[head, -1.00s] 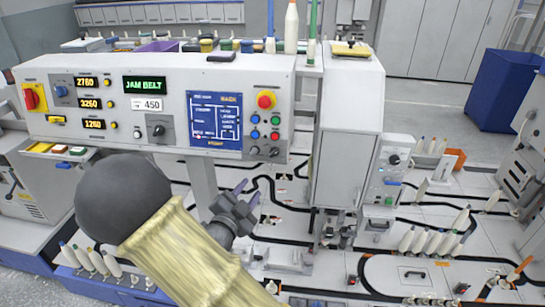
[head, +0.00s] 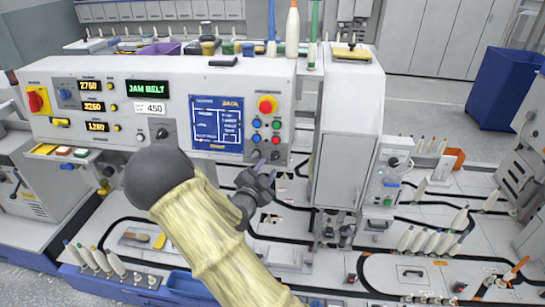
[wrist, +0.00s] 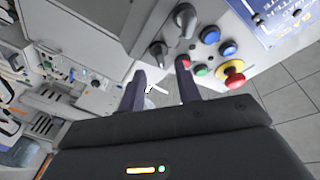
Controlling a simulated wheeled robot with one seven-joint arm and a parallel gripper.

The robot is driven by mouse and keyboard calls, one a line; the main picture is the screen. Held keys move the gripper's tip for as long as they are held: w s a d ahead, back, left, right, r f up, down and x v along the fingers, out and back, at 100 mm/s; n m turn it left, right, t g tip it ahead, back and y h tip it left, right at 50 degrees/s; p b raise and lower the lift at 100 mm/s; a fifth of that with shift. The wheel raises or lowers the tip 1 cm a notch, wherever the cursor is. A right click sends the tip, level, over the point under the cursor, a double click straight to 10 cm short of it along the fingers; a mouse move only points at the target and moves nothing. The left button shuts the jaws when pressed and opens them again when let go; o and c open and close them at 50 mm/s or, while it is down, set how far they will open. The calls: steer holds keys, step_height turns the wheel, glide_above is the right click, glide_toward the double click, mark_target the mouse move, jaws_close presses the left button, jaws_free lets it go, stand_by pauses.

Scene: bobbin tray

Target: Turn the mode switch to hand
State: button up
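Two dark rotary knobs sit at the bottom right of the front panel. The left knob (head: 254,155) and the right knob (head: 276,155) are small in the head view. In the wrist view the left knob (wrist: 185,17) and the right knob (wrist: 158,52) show larger. Another black rotary switch (head: 162,133) sits left of the blue display. The labels are too small to read, so I cannot tell which is the mode switch. My gripper (head: 266,173) is just below the two knobs. In the wrist view its fingers (wrist: 159,80) are apart with nothing held between them.
A red emergency button (head: 267,104) and several coloured buttons lie above the knobs. The blue display (head: 214,122) is to their left. A grey cabinet (head: 346,150) stands close to the right. Bobbins (head: 430,241) stand on the tray below.

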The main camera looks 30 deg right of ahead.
mark_target(274, 158)
steer(key=p+x, duration=0.1)
steer(key=x, duration=0.4)
steer(key=shift+d, duration=0.35)
steer(key=shift+a+r, duration=0.1)
steer(key=shift+w, duration=0.1)
jaws_close()
